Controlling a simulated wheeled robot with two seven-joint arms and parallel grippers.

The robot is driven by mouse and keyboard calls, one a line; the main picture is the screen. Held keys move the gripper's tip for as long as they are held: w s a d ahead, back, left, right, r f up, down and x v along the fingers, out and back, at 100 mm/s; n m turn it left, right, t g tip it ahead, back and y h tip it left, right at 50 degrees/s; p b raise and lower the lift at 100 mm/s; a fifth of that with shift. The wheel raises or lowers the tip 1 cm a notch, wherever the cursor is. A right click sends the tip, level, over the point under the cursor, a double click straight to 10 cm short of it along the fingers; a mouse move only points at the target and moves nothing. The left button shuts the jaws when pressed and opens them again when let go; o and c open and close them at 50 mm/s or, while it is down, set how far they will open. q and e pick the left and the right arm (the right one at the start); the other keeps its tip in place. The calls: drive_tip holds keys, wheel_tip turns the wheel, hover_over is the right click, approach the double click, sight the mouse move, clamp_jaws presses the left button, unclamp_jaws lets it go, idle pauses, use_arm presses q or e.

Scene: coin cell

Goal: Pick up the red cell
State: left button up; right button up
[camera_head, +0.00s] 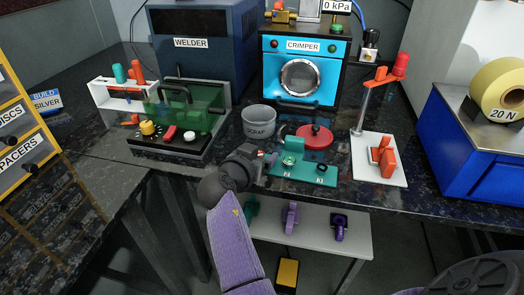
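No thing that I can name for certain as the red cell shows in the head view. A round red piece (315,136) with a dark knob on top sits at the back of the teal fixture (302,178). The finger gap is too small to read.
The crimper (301,70) and welder (197,60) stand at the back. A white plate (379,172) with an orange holder and post is right of the fixture. A blue box (472,155) is far right.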

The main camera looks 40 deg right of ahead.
drive_tip(key=c, duration=0.7)
use_arm(q)
drive_tip(key=shift+s+a+r, duration=0.15)
drive_tip(key=shift+s, duration=0.4)
use_arm(e)
drive_tip(key=shift+c, duration=0.5)
wheel_tip(320, 180, up, 10)
drive_tip(key=p, duration=0.4)
drive_tip(key=shift+p, duration=0.35)
drive_tip(key=shift+r, duration=0.1)
use_arm(q)
drive_tip(key=r, duration=0.1)
drive_tip(key=w+r, duration=0.2)
drive_tip(key=r, duration=0.1)
drive_tip(key=shift+w, duration=0.1)
drive_tip(key=shift+s+r, duration=0.1)
drive_tip(key=shift+s, duration=0.2)
